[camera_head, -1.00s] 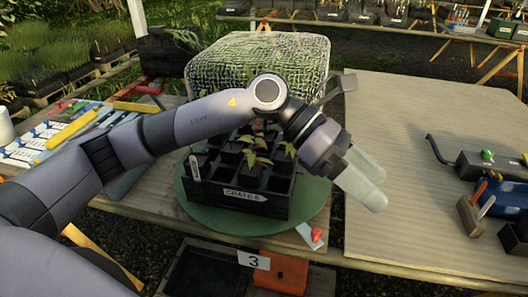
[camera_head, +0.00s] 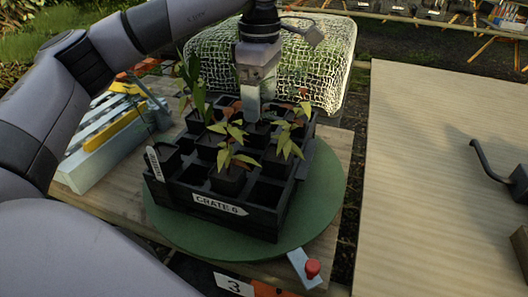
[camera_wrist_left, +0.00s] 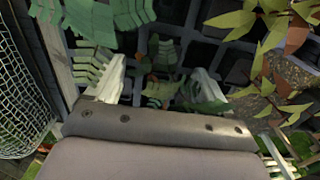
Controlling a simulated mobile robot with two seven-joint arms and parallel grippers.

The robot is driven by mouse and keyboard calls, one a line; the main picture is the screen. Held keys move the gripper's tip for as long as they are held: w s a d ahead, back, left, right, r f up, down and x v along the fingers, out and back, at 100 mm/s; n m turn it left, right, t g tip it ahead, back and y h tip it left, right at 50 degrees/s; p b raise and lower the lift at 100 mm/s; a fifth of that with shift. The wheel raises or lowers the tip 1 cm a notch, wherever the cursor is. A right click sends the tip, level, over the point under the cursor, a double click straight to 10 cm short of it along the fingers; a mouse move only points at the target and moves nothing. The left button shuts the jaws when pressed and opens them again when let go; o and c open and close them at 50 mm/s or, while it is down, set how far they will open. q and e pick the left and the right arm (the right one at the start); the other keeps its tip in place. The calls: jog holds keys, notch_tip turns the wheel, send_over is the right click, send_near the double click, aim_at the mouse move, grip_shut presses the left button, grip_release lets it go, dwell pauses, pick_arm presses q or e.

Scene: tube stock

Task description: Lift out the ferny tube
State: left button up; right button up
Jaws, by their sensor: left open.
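My left gripper (camera_head: 262,108) points down into the back part of the crate. In the left wrist view its two pale fingers (camera_wrist_left: 155,86) are apart. A ferny green plant (camera_wrist_left: 160,52) with toothed leaves shows between and beyond them. Its tube is hidden under the leaves, and I cannot tell whether the fingers touch it. In the head view the gripper hides that spot. My right gripper is not in view.
Yellow-green seedlings (camera_head: 229,158) stand close in front of the gripper, and a tall green plant (camera_head: 192,75) stands to its left. A mesh-covered block (camera_head: 325,62) is behind the crate. The wooden board (camera_head: 430,150) at right is mostly clear.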

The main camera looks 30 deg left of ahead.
aim_at(257, 126)
pick_arm(q)
jog(key=f, duration=0.7)
jog(key=shift+s+a+b, duration=0.25)
jog(key=shift+s+b, duration=0.1)
jog(key=shift+r, duration=0.1)
jog(key=c, duration=1.5)
